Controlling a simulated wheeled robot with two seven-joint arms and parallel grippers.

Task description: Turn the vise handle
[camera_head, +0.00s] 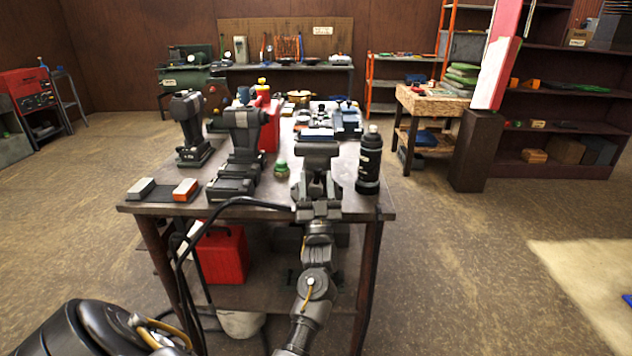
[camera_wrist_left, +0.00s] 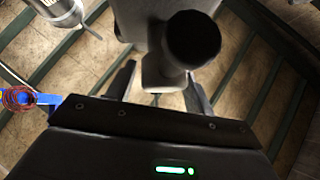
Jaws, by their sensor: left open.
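The grey vise (camera_head: 318,150) stands at the near edge of the workbench, right of the middle. My left gripper (camera_head: 319,188) is at the front of the vise, below its jaws. In the left wrist view the open fingers (camera_wrist_left: 158,92) stand on either side of a dark grey part of the vise (camera_wrist_left: 157,72), with gaps visible. A round dark end (camera_wrist_left: 193,38) shows above the right finger. I cannot make out the vise handle clearly; it may be partly hidden. My right gripper is not in view.
A black bottle (camera_head: 370,162) stands right of the vise on the workbench (camera_head: 345,207). A red container (camera_head: 221,255) sits below. The floor at right is largely clear.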

